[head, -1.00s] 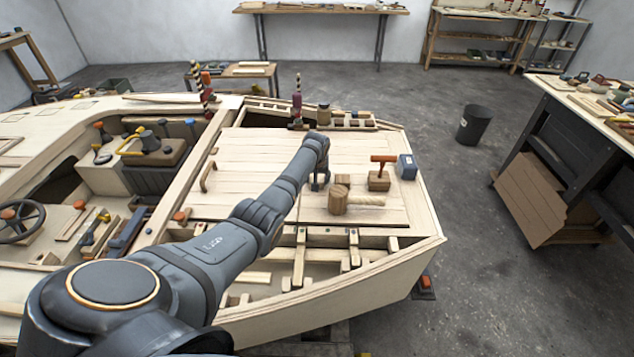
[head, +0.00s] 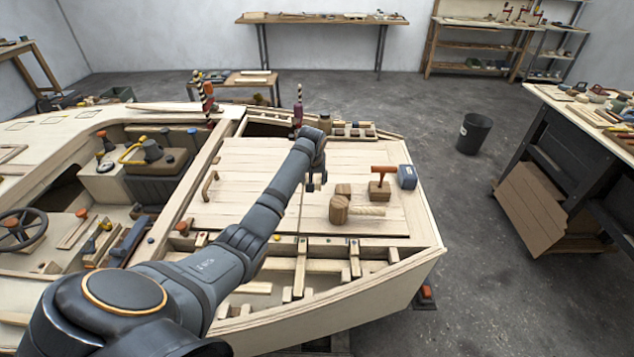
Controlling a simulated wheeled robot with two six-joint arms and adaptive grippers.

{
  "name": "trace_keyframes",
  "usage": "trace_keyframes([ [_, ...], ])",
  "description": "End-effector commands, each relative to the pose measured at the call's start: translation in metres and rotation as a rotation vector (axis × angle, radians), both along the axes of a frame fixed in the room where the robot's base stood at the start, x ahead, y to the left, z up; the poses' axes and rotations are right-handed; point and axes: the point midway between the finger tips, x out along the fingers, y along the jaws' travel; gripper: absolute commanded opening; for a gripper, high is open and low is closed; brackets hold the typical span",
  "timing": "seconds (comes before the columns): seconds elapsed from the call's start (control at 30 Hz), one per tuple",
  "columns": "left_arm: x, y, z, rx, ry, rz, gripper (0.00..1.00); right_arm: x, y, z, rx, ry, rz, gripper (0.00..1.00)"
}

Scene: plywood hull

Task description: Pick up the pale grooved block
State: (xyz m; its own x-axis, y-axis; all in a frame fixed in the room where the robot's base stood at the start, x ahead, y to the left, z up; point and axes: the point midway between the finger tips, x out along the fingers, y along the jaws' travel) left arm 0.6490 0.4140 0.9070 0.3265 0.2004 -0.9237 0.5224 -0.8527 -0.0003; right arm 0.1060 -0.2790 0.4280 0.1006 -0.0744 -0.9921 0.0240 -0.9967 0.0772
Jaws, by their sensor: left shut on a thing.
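My left arm reaches from the lower left over the pale plank deck (head: 255,165). My left gripper (head: 316,184) is over the middle of the deck, left of the wooden mallet (head: 340,210). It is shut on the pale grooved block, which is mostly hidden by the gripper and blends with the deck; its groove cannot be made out. I cannot tell whether the block touches the deck. My right gripper is not in view.
A small tan block (head: 344,190) sits behind the mallet. A brown block with an orange-red handle (head: 380,188) and a blue box (head: 407,177) stand to the right. A wooden grab handle (head: 210,186) is on the left. Open framing (head: 300,268) lies along the front.

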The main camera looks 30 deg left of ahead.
Motion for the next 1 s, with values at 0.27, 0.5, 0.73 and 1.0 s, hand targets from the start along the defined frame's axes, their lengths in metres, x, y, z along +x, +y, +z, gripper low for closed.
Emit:
trace_keyframes([
  [0.27,-0.049,-0.006,0.031,0.003,0.001,0.0,0.19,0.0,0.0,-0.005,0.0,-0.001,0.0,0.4],
  [0.5,-0.086,-0.012,0.049,0.004,0.001,-0.001,0.19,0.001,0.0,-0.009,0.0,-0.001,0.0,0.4],
  [0.73,-0.103,-0.014,0.057,0.001,0.0,0.0,0.19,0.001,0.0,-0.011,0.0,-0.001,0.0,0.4],
  [1.0,-0.105,-0.015,0.058,-0.001,0.0,0.0,0.19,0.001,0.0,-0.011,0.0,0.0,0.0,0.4],
])
